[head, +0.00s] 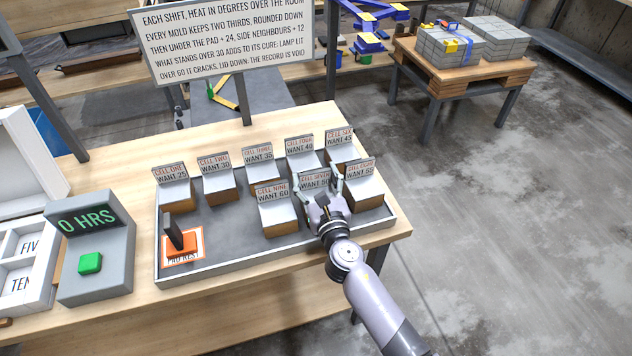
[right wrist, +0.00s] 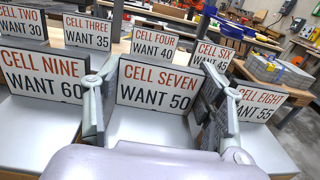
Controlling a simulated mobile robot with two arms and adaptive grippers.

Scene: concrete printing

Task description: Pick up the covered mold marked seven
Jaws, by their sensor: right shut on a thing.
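The covered mold marked seven (head: 315,180) has a grey lid and an upright sign reading "CELL SEVEN WANT 50". It is in the front row of the grey tray (head: 214,276), mostly hidden by my right gripper (head: 321,194) in the head view. In the right wrist view its sign (right wrist: 158,88) and pale lid (right wrist: 150,126) show between the two fingers. My right gripper (right wrist: 158,112) is shut on this mold, one finger on each side. I cannot tell whether the mold is touching the tray floor. My left gripper is not in view.
Mold nine (head: 275,213) stands close on the left and mold eight (head: 358,188) close on the right. Several other signed molds stand behind. An orange pad (head: 184,244) rests at the tray's front left. A grey timer box (head: 97,268) with a green button stands left of the tray.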

